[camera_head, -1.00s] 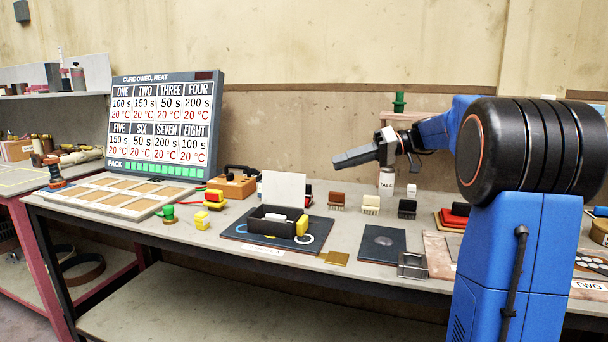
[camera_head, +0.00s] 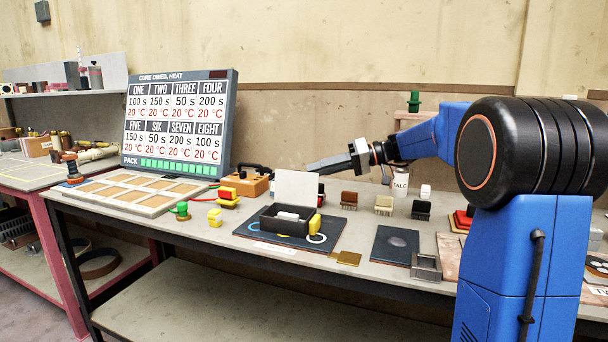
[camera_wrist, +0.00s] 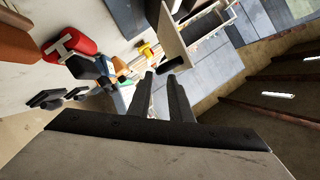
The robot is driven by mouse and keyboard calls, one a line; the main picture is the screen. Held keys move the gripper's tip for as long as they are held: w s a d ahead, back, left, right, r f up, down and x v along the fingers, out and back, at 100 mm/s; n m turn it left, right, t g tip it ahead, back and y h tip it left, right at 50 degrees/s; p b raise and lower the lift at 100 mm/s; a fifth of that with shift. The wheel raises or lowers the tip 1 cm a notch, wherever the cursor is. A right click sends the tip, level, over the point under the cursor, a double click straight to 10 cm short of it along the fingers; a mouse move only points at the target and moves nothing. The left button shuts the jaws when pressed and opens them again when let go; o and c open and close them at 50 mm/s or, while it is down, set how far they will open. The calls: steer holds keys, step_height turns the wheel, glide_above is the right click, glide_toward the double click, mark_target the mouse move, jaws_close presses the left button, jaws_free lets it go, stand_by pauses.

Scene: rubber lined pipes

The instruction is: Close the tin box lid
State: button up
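The tin box (camera_head: 270,224) is dark and sits on a dark mat with pale contents inside. Its pale lid (camera_head: 297,189) stands upright at the back edge, so the box is open. My gripper (camera_head: 310,167) is in the air behind and above the lid, pointing left, apart from it as far as the head view shows. In the wrist view the two dark fingers (camera_wrist: 163,76) have a narrow gap with nothing visible between them. A pale upright panel, seemingly the lid (camera_wrist: 177,38), shows just beyond the fingertips.
An orange-brown case (camera_head: 247,186) and yellow-red pieces (camera_head: 227,200) lie left. A dark plate (camera_head: 396,245) lies to the right; the sign board (camera_head: 178,122) stands at back left.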

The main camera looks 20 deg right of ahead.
mark_target(304, 173)
steer(key=shift+x, duration=2.3)
jaws_close()
